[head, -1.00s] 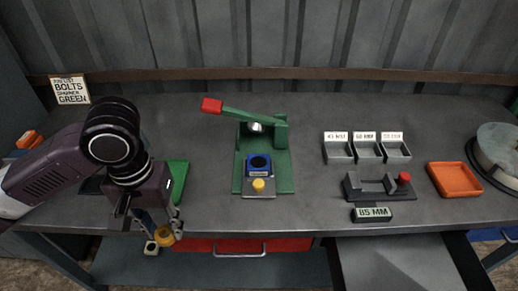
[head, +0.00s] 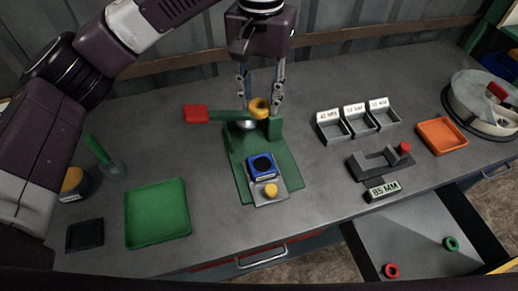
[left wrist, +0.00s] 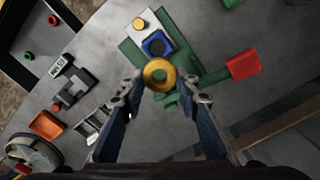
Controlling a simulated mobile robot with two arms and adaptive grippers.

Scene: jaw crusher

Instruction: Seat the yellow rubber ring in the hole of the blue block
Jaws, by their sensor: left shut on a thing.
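The yellow rubber ring (head: 259,108) is held between the fingertips of my left gripper (head: 261,100), above the press with the red-ended lever. It also shows in the left wrist view (left wrist: 160,75) between the two fingers. The blue block (head: 262,166) sits on the green base plate of the press, with its dark round hole facing up. In the left wrist view the blue block (left wrist: 157,44) lies just beyond the ring, partly covered by it. My left gripper is shut on the ring. My right gripper is in neither view.
The green press lever with its red handle (head: 197,114) stands behind the block, close under the ring. A yellow knob (head: 271,190) is in front of the block. A green tray (head: 157,213) lies left. An open drawer (head: 405,240) holds a red and a green ring.

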